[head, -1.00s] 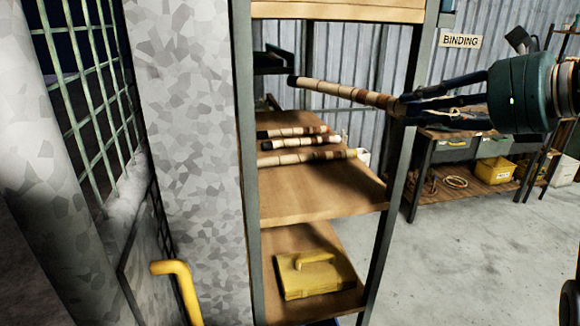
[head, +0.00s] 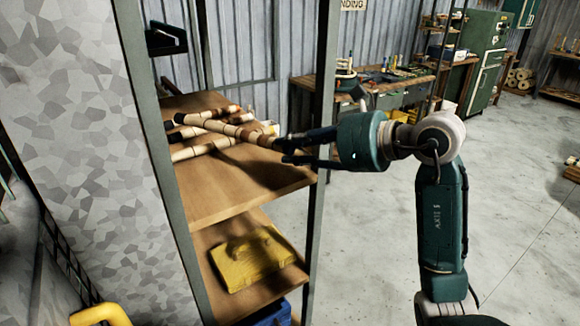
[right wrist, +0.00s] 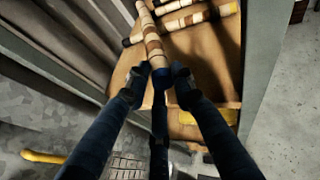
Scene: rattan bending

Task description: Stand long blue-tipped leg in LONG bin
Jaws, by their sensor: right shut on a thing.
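My right gripper (head: 285,148) is shut on a banded tan-and-brown leg (head: 232,130). The leg sticks out leftward over the upper shelf board and has a dark tip at its far end. In the right wrist view the same leg (right wrist: 152,42) points away from the fingers (right wrist: 158,82), with a dark blue end between them. Other banded legs (head: 190,154) lie on the shelf board behind and beneath it in the picture; whether it touches them I cannot tell. No bin marked LONG is in view. My left gripper is not in view.
The shelf rack (head: 230,195) has dark metal posts close to my right gripper. A yellow case (head: 245,259) lies on the lower board. A speckled grey pillar (head: 85,150) stands at left.

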